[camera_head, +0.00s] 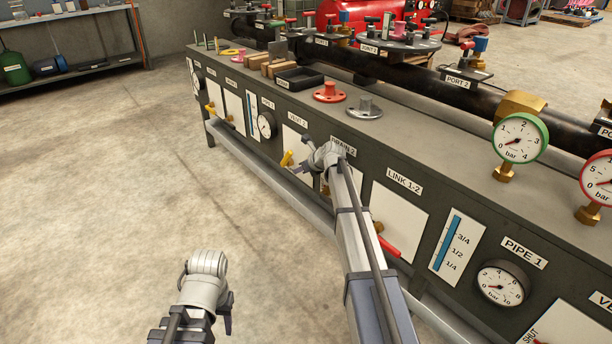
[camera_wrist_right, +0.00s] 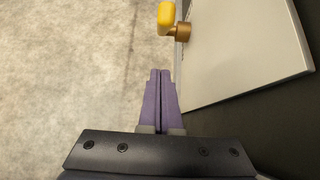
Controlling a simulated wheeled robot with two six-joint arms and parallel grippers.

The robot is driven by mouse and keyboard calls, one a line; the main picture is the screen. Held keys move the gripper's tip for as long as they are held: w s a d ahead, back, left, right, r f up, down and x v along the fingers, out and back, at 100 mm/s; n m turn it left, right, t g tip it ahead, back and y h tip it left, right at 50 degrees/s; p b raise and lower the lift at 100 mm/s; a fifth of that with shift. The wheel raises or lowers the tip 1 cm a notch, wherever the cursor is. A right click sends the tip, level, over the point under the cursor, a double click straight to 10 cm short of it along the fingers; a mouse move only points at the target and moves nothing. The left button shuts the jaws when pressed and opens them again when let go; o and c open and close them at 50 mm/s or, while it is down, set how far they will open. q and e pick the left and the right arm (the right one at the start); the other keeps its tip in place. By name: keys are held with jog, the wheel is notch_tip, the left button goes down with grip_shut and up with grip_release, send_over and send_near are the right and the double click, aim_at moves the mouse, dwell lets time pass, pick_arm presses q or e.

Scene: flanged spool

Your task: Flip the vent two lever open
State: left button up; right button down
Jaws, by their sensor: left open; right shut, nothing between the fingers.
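The vent two lever is a yellow handle (camera_head: 287,158) on a white plate under the VENT 2 label (camera_head: 297,118), on the front of the grey bench. In the right wrist view its rounded yellow grip (camera_wrist_right: 166,15) sits on a brass stem (camera_wrist_right: 183,32) beside the white plate (camera_wrist_right: 240,55). My right gripper (camera_wrist_right: 160,75) is shut and empty; its purple fingers point toward the lever, with a small gap visible in the picture. In the head view my right wrist partly hides this area. My left gripper (camera_head: 228,310) is open and empty, low over the floor, away from the bench.
A red lever (camera_head: 388,245) sticks out under LINK 1-2 (camera_head: 404,181), beside my right forearm. A pressure gauge (camera_head: 266,125) is left of the vent two plate. A low rail (camera_head: 285,195) runs along the bench's foot. The floor (camera_head: 110,180) to the left is clear.

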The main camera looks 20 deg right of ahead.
aim_at(290, 158)
pick_arm(q)
jog(key=shift+r+p, duration=0.65)
jog(key=shift+r, duration=0.55)
pick_arm(e)
jog(key=shift+w+a+r, duration=0.25)
jog(key=shift+w+r, duration=0.35)
jog(key=shift+w, duration=0.1)
jog(key=shift+w+a+r, duration=0.25)
jog(key=shift+w+r, duration=0.35)
jog(key=shift+w, duration=0.05)
pick_arm(q)
jog(key=shift+r, duration=0.1)
